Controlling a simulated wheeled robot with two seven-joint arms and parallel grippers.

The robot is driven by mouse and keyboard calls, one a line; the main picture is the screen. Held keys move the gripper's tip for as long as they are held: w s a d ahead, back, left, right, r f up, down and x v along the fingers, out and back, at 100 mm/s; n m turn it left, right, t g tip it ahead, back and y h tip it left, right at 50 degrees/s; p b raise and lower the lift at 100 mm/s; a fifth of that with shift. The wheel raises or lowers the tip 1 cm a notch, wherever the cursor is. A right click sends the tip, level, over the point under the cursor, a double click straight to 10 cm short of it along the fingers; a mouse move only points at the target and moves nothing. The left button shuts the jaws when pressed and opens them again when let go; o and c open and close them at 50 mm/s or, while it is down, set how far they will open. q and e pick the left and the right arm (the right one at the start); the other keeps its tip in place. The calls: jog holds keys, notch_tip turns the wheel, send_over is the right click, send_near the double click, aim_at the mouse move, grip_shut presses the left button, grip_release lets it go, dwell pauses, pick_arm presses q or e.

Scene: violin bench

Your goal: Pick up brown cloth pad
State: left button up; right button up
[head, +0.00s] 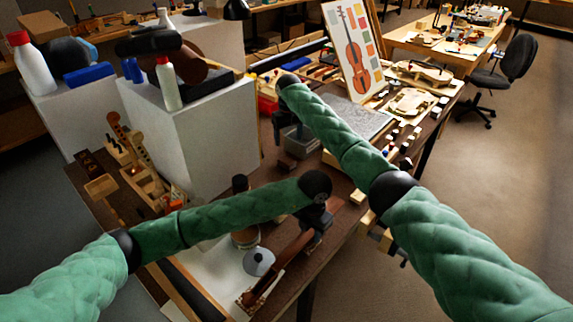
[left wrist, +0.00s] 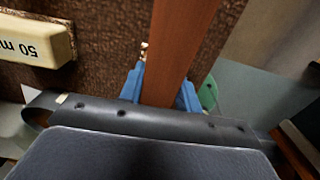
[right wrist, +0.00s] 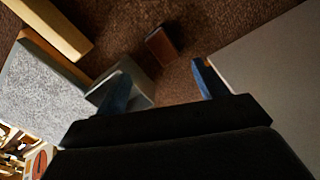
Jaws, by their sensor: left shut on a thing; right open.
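A small brown block-like piece (right wrist: 161,45), which looks like the brown cloth pad, lies on the dark brown bench in the right wrist view. It sits just beyond my right gripper (right wrist: 160,76), which is open and empty above the bench. My left gripper (left wrist: 162,88) is shut on a long reddish-brown wooden piece (left wrist: 181,40), like a violin neck. The wooden piece also shows in the head view (head: 287,258), below my left gripper (head: 317,220).
A cream "50 m" block (left wrist: 35,38) lies near my left gripper. Bottles stand on the white stand (head: 200,130).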

jog(key=n, duration=0.4)
send_over(287, 160)
jog(key=f, duration=0.6)
jog(key=shift+s+d+f, duration=0.25)
jog(key=shift+d+f, duration=0.1)
jog(key=f, duration=0.4)
jog(key=shift+w+a+f, duration=0.1)
jog(key=shift+a+f, duration=0.15)
jog(key=shift+a, duration=0.1)
jog(key=shift+f, duration=0.45)
jog(key=c, duration=1.1)
jog(key=shift+c, duration=0.2)
jog(key=shift+r, duration=0.15)
notch_tip(287, 160, up, 10)
jog(key=shift+f, duration=0.1)
